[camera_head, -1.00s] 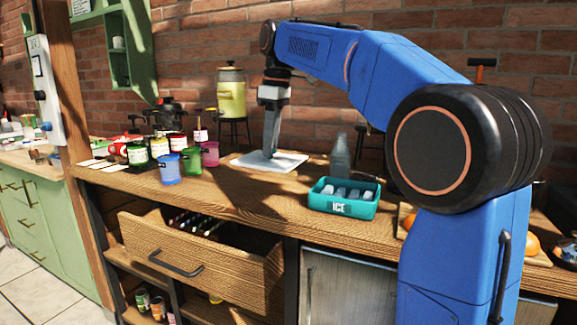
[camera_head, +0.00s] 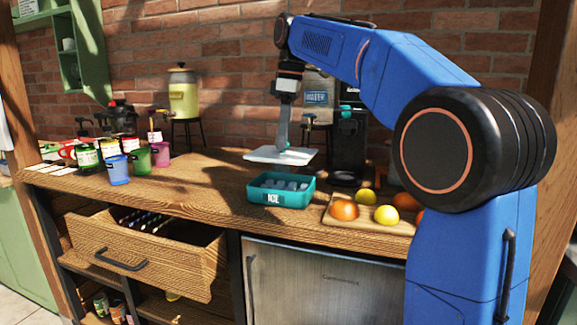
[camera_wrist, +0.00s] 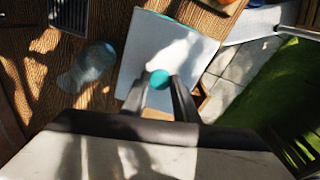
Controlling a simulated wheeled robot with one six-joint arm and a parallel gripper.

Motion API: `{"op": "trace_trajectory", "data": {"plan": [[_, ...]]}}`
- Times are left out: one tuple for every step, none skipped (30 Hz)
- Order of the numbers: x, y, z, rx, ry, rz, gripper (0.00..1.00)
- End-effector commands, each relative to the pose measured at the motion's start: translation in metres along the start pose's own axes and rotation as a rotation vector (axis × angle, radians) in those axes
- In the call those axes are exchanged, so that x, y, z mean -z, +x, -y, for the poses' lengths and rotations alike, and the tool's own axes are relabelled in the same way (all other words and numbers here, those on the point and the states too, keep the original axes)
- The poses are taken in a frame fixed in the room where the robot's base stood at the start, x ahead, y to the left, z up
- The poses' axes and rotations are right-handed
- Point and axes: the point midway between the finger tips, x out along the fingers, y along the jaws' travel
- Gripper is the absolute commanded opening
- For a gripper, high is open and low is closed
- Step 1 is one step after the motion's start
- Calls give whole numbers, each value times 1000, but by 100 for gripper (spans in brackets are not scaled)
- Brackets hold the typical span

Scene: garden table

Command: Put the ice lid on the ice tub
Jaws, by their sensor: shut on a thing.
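The ice lid (camera_head: 262,155) is a flat white plate, held level above the table. Its round teal knob (camera_wrist: 158,79) is between the fingers of my gripper (camera_head: 282,147), which is shut on it. In the wrist view the lid (camera_wrist: 182,48) fills the middle, and a thin teal strip shows at its far edge. The ice tub (camera_head: 281,197) is an open teal box marked ICE, with pale ice cubes inside, on the table near its front edge. In the head view the lid appears just above and behind the tub, apart from it.
A cutting board (camera_head: 345,218) with oranges and lemons lies right of the tub. A black machine (camera_head: 348,150) stands behind. A clear bottle (camera_wrist: 90,65) shows left in the wrist view. Jars and cups (camera_head: 118,170) stand left. A drawer (camera_head: 140,255) hangs open below.

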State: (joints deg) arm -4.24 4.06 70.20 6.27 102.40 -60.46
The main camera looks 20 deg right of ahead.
Motion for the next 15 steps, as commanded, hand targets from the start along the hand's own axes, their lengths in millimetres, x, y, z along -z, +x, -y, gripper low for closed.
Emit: {"op": "trace_trajectory", "data": {"plan": [[-1, 8, 1, 2, 1, 1, 0], [-2, 11, 1, 2, 1, 1, 0], [-2, 15, 0, 1, 1, 1, 0], [-2, 18, 0, 1, 1, 1, 0], [-2, 19, 0, 1, 1, 1, 0], [-3, 22, 0, 1, 1, 1, 0], [-3, 24, 0, 1, 1, 1, 0], [-3, 26, 0, 0, 1, 0, 0], [-4, 31, 0, 1, 1, 1, 0], [-5, 35, 1, 1, 1, 1, 0], [-5, 40, 1, 1, 1, 1, 0], [-6, 46, 0, 1, 1, 1, 0], [-6, 49, 0, 1, 1, 1, 0], [-7, 53, 1, 2, 1, 1, 0], [-7, 57, 0, 0, 0, 1, 0]]}}
